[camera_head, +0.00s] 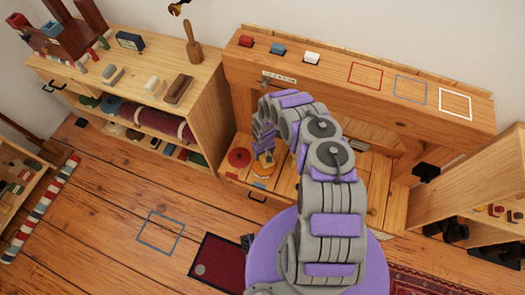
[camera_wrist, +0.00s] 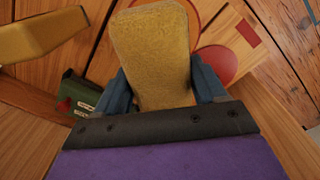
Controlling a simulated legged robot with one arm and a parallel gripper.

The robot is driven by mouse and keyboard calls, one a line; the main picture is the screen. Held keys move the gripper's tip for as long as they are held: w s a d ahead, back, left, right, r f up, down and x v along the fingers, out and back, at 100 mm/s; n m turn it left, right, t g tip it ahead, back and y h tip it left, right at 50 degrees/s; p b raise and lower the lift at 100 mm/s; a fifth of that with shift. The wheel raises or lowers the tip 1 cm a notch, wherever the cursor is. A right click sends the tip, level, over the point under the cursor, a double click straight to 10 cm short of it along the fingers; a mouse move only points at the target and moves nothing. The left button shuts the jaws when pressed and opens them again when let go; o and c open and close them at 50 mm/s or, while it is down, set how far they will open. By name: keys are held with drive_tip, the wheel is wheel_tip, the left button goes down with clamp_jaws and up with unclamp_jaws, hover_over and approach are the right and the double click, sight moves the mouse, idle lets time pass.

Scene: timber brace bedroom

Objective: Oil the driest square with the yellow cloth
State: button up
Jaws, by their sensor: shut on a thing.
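My gripper (camera_wrist: 163,88) is shut on the yellow cloth (camera_wrist: 153,45), a thick, pad-like piece held between two blue fingers in the wrist view. In the head view the yellow cloth (camera_head: 264,161) shows small below my bent arm, over the low wooden shelf of the bench, right of a red disc (camera_head: 238,157). Outlined squares in red (camera_head: 365,73), blue (camera_head: 410,89) and white (camera_head: 455,104) lie on the bench top. Another blue outlined square (camera_head: 161,233) is on the floor. I cannot tell which square is driest. Whether the cloth touches the wood is unclear.
A cabinet (camera_head: 205,85) with brushes and blocks is at left. A green box (camera_wrist: 80,95) and a yellow bar (camera_wrist: 40,35) are close by in the wrist view. Floor at front left is mostly clear.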

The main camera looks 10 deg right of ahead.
sight(263, 158)
drive_tip(key=shift+s+a+f, duration=0.1)
drive_tip(key=shift+a+f, duration=0.35)
drive_tip(key=shift+f, duration=0.1)
drive_tip(key=shift+d+f+b, duration=0.15)
drive_tip(key=shift+f+b, duration=0.55)
drive_tip(key=shift+f, duration=0.25)
drive_tip(key=shift+d+f+b, duration=0.15)
drive_tip(key=shift+f+b, duration=0.55)
drive_tip(key=shift+f, duration=0.2)
drive_tip(key=shift+a+f+b, duration=0.2)
drive_tip(key=shift+f+b, duration=0.25)
drive_tip(key=shift+f, duration=0.35)
drive_tip(key=shift+d, duration=0.15)
drive_tip(key=shift+f, duration=0.5)
drive_tip(key=shift+r, duration=0.1)
drive_tip(key=shift+r+p, duration=1.95)
drive_tip(key=shift+r, duration=1.55)
